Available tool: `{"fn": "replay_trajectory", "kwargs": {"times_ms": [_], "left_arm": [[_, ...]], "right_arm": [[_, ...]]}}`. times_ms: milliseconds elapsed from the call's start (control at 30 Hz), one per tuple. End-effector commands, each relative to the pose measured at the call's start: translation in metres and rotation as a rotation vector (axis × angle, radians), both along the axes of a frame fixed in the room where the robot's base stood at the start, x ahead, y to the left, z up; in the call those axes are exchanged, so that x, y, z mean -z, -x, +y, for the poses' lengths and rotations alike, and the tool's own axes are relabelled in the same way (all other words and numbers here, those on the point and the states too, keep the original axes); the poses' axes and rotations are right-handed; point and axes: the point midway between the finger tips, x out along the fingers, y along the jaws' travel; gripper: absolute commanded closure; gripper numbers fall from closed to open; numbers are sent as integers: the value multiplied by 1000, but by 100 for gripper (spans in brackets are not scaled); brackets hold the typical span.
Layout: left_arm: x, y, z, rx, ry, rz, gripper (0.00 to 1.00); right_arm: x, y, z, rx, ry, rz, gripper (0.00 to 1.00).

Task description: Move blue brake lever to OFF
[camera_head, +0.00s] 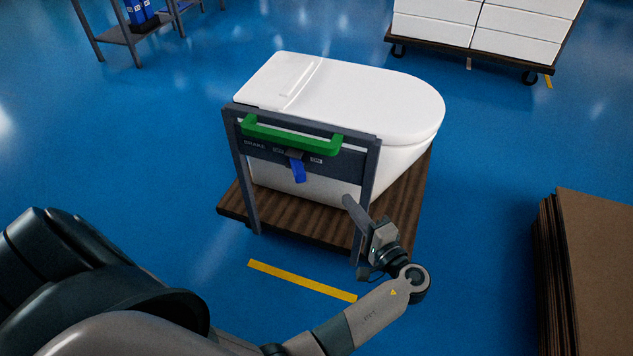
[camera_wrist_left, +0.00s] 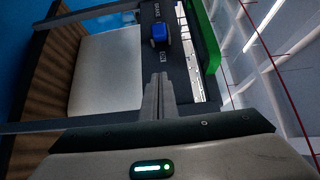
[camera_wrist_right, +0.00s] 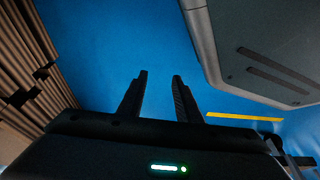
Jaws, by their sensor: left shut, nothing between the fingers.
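The blue brake lever (camera_head: 297,170) hangs from a dark panel (camera_head: 345,163) below a green handle (camera_head: 290,135) on the grey cart frame. Small labels sit on either side of it, ON at the right; the left one is hard to read. My left gripper (camera_head: 350,205) is shut and empty, right of and below the lever, by the frame's right post. In the left wrist view its closed fingers (camera_wrist_left: 160,85) point toward the blue lever (camera_wrist_left: 159,34), apart from it. My right gripper (camera_wrist_right: 160,78) is open and empty over blue floor, outside the head view.
A white toilet (camera_head: 350,100) lies on the cart's wooden base (camera_head: 325,215) behind the frame. Brown cardboard sheets (camera_head: 600,230) stand at the right. A cart of white boxes (camera_head: 480,20) and a shelf (camera_head: 120,35) are at the back. Floor left of the cart is clear.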

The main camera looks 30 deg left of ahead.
Motion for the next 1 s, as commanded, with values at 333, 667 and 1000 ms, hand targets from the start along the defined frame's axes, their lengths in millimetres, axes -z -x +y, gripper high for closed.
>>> {"fn": "replay_trajectory", "kwargs": {"times_ms": [333, 667, 1000], "left_arm": [[-7, 0, 0, -10, -13, -12, 100], [-7, -6, 12, -10, -15, -11, 100], [-9, -29, 57, -11, -15, -11, 100]], "right_arm": [[0, 0, 5, 4, -6, 3, 69], [-3, -2, 10, 0, -13, -12, 69], [-8, -12, 19, -10, -30, -85, 69]]}}
